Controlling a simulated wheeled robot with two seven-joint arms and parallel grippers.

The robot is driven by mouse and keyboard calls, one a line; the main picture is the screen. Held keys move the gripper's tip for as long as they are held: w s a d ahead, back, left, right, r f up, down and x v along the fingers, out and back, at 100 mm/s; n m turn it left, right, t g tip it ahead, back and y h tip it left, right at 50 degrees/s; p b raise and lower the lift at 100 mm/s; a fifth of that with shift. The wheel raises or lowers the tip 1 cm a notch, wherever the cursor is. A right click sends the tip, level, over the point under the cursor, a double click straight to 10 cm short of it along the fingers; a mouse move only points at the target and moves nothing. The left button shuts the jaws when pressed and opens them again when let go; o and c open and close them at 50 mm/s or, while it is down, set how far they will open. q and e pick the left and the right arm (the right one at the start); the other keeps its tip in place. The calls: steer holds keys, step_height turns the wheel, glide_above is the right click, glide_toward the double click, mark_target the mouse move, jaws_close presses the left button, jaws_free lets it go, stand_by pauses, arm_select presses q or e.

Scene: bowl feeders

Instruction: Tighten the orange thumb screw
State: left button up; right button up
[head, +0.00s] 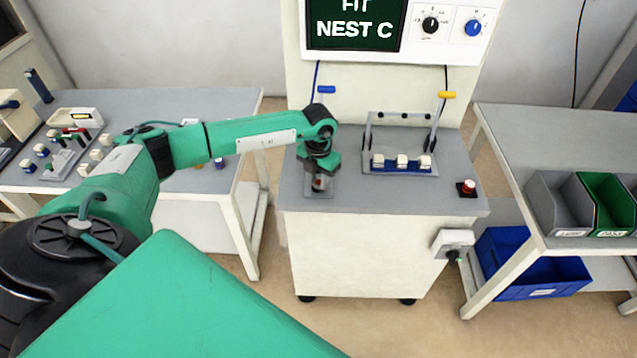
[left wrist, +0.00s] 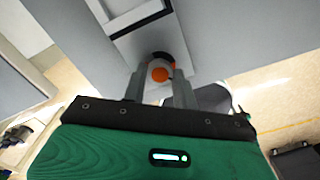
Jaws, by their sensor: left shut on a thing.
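The orange thumb screw (left wrist: 160,72) shows in the left wrist view between the two grey fingertips, with a dark part behind it. My left gripper (left wrist: 160,88) is shut on the thumb screw. In the head view my left gripper (head: 319,182) points down at the left part of the grey-topped machine, over a small pale plate (head: 327,190). The gripper hides most of the screw there. My right gripper is in neither view.
To the right of my gripper stands a fixture (head: 400,166) with several white-topped parts and two upright levers. A red button (head: 466,187) sits near the machine's right edge. A screen (head: 355,25) reads "NEST C". Grey and green bins (head: 605,200) stand on the right table.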

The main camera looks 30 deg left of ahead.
arm_select(q)
steer(key=m+b, duration=0.2)
steer(key=m, duration=0.1)
steer(key=shift+w+f+m, duration=0.1)
steer(key=shift+m, duration=0.2)
steer(key=m+b, duration=0.2)
steer(key=m, duration=0.1)
steer(key=shift+m+b, duration=0.5)
steer(key=shift+b, duration=0.05)
steer(key=shift+r+m, duration=0.2)
steer(key=shift+m, duration=0.3)
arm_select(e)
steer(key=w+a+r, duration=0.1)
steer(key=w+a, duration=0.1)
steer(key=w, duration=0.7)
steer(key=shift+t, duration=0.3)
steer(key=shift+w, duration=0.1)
arm_select(q)
steer(key=o, duration=1)
steer(key=shift+c, duration=0.2)
